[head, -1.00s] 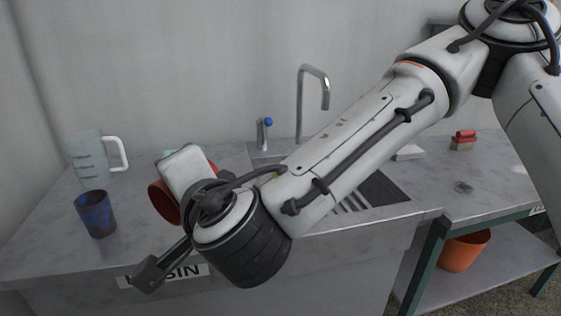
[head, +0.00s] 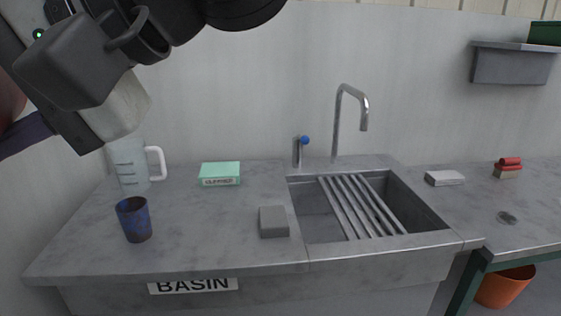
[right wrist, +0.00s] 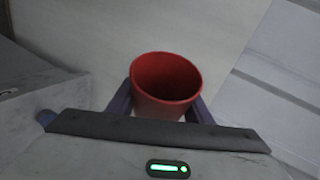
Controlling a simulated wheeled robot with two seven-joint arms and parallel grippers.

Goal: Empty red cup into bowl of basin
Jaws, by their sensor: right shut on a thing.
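The red cup (right wrist: 164,88) is between the two purple fingers of my right gripper (right wrist: 162,104), which is shut on it. In the right wrist view I see its open mouth and red inner wall; I cannot tell what it holds. In the head view the right gripper is at the upper left, high above the counter's left end, and only a dark red sliver of the cup (head: 9,100) shows at the left edge. The basin's bowl (head: 315,226) is sunk in the counter at centre right, well to the right of the cup. My left gripper is out of view.
A blue cup (head: 134,219), a clear jug (head: 129,170), a green box (head: 220,174) and a grey block (head: 273,221) stand on the counter. A bar rack (head: 354,205) lies across part of the bowl. A tall faucet (head: 338,125) rises behind it.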

